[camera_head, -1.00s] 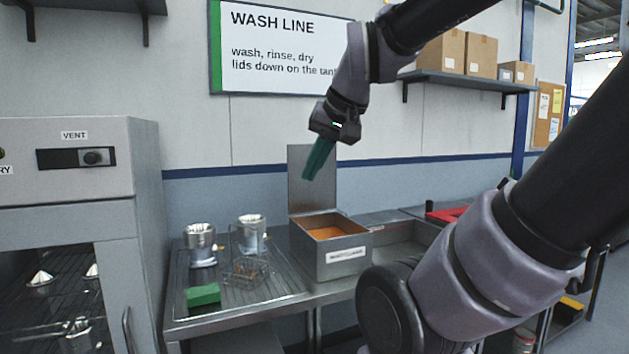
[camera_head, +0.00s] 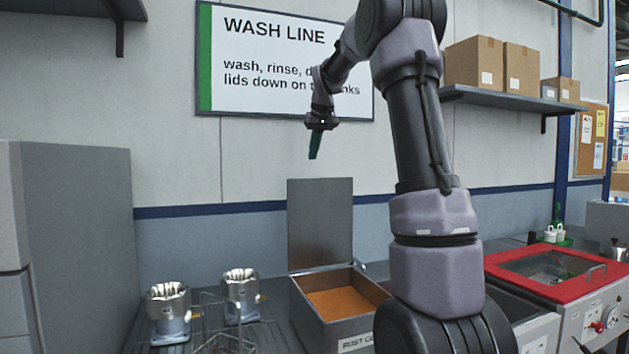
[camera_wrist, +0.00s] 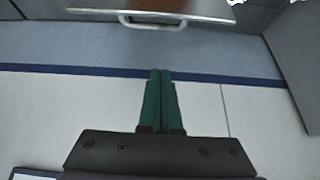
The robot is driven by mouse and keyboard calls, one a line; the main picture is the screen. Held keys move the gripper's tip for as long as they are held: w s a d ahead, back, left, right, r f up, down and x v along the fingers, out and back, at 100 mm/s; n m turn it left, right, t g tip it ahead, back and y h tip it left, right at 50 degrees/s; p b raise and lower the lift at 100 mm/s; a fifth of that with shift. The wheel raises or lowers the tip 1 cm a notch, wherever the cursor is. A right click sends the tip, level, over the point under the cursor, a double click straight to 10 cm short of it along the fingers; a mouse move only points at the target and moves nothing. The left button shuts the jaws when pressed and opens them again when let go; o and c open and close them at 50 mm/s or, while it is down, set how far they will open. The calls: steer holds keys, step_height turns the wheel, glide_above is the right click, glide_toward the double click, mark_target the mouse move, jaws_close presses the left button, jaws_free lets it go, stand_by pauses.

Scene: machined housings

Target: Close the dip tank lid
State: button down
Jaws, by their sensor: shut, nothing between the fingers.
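The dip tank (camera_head: 340,318) is a steel box with orange-brown liquid inside, on the counter in the head view. Its label is partly cut off by my arm. Its grey lid (camera_head: 320,225) stands upright at the back edge, open. My gripper (camera_head: 314,157) has green fingers and is shut and empty, in the air above the lid's top edge, apart from it. In the wrist view the gripper's green fingers (camera_wrist: 162,72) are together, pointing toward the wall. A metal handle (camera_wrist: 153,23) with a strip of orange-brown above it shows at the top of that view.
Two machined metal housings (camera_head: 240,290) stand left of the tank, near a wire basket (camera_head: 222,342). A red-topped machine (camera_head: 556,270) is at the right. A shelf with boxes (camera_head: 475,62) hangs on the wall. Air above the tank's left side is clear.

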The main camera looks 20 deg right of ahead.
mark_target(313, 180)
steer(key=w+r+x, duration=0.1)
steer(key=x, duration=1)
steer(key=shift+s+d+f, duration=0.15)
steer(key=shift+s+f, duration=0.05)
steer(key=shift+s, duration=0.85)
steer(key=shift+s+d+f, duration=0.1)
steer(key=shift+s+f, duration=0.15)
steer(key=shift+s, duration=0.8)
